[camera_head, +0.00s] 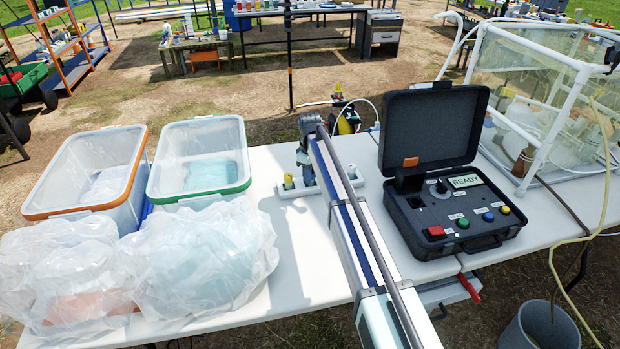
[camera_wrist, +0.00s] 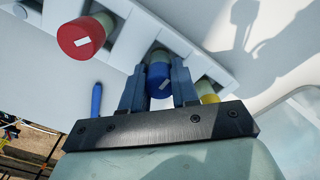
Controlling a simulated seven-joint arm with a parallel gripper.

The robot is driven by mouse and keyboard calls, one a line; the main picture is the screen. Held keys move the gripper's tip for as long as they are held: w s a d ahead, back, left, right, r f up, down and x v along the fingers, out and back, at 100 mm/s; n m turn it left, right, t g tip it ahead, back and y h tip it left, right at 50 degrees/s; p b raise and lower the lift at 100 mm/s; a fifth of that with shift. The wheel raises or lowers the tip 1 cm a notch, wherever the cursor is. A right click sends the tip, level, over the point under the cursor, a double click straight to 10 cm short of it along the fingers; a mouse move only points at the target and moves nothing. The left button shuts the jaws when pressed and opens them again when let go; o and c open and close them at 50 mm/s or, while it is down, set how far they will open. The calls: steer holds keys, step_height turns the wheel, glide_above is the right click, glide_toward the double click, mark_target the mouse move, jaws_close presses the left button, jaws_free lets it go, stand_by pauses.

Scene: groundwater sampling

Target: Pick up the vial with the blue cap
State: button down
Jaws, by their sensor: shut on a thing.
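The blue-capped vial (camera_wrist: 158,80) is between the two fingers of my gripper (camera_wrist: 159,84) in the wrist view, and the fingers are closed against the cap's sides. Its body runs back toward the white rack (camera_wrist: 128,50); I cannot tell whether it is still fully seated. A red-capped vial (camera_wrist: 80,38) is on one side and a yellow-capped vial (camera_wrist: 206,90) on the other. In the head view my arm hides much of the rack (camera_head: 318,189); the yellow-capped vial (camera_head: 288,181) shows at its left end.
An open black case (camera_head: 445,195) with buttons and a READY display stands right of the arm. Two clear bins, orange-rimmed (camera_head: 92,211) and green-rimmed (camera_head: 201,193), and plastic bags (camera_head: 197,262) are at left. A blue stick-like object (camera_wrist: 96,100) lies near the rack.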

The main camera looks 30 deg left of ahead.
step_height(320, 180, up, 18)
stand_by(1.2)
